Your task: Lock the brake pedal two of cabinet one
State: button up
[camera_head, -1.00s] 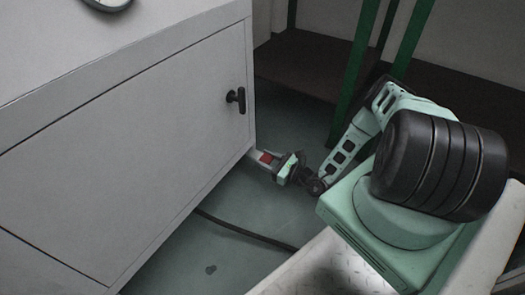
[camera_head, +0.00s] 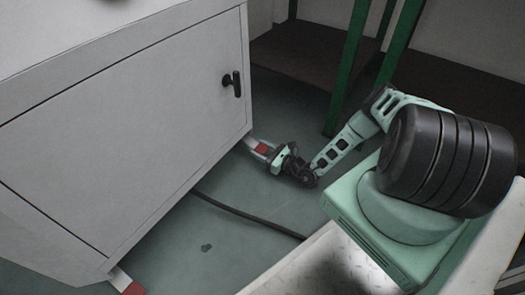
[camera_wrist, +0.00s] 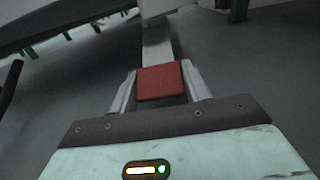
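A red brake pedal (camera_head: 261,149) sticks out on a light metal arm from under the cabinet's (camera_head: 130,130) right end, low over the floor. A second red pedal (camera_head: 132,288) shows at the cabinet's lower left corner, cut by the picture edge. My gripper (camera_head: 267,152) is low at the right-hand pedal. In the wrist view its two fingers (camera_wrist: 160,75) stand apart, one on each side of the red pad (camera_wrist: 161,82). The pad fills most of the gap; whether the fingers touch it is hard to tell.
A black door handle (camera_head: 232,84) sits on the cabinet front above my gripper. A dark cable (camera_head: 245,215) lies on the floor from under the cabinet. Green posts (camera_head: 350,65) of a rack stand behind my arm. The floor in front of the cabinet is otherwise mostly clear.

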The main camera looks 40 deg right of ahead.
jog(key=o, duration=0.3)
jog(key=shift+f, duration=0.1)
jog(key=shift+s+d, duration=0.1)
jog(key=shift+s, duration=0.1)
jog(key=p+v, duration=0.4)
jog(key=v, duration=1.3)
jog(key=shift+r, duration=0.25)
